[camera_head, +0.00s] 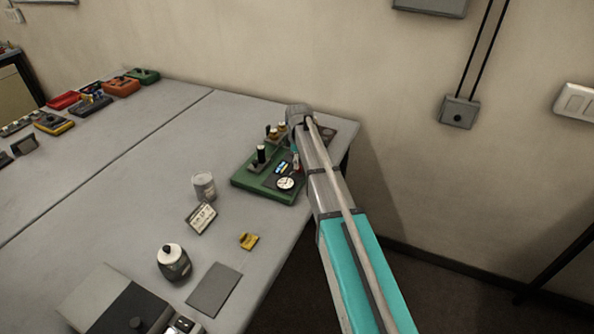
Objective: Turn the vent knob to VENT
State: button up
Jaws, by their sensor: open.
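A green-based apparatus (244,181) sits near the right edge of the grey table. It carries a round white dial (286,183), a black upright part (261,154), small blue pieces (282,167) and brass-coloured fittings with dark tops (272,134) at the back. I cannot pick out the vent knob or its marking at this size. My arm reaches in from the lower right, and its grey far end is over the back right of the apparatus. The arm covers part of the apparatus's right side. My gripper's fingers are not visible, so their contact with anything cannot be seen.
Left of the apparatus stand a pale cup (204,185) and a small label card (201,217). Several devices line the far left. The table's middle is clear.

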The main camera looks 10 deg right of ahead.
jog(key=shift+f+b, duration=0.9)
jog(key=shift+f, duration=0.3)
jog(key=shift+c, duration=0.2)
grip_shut()
jog(key=shift+a, duration=0.15)
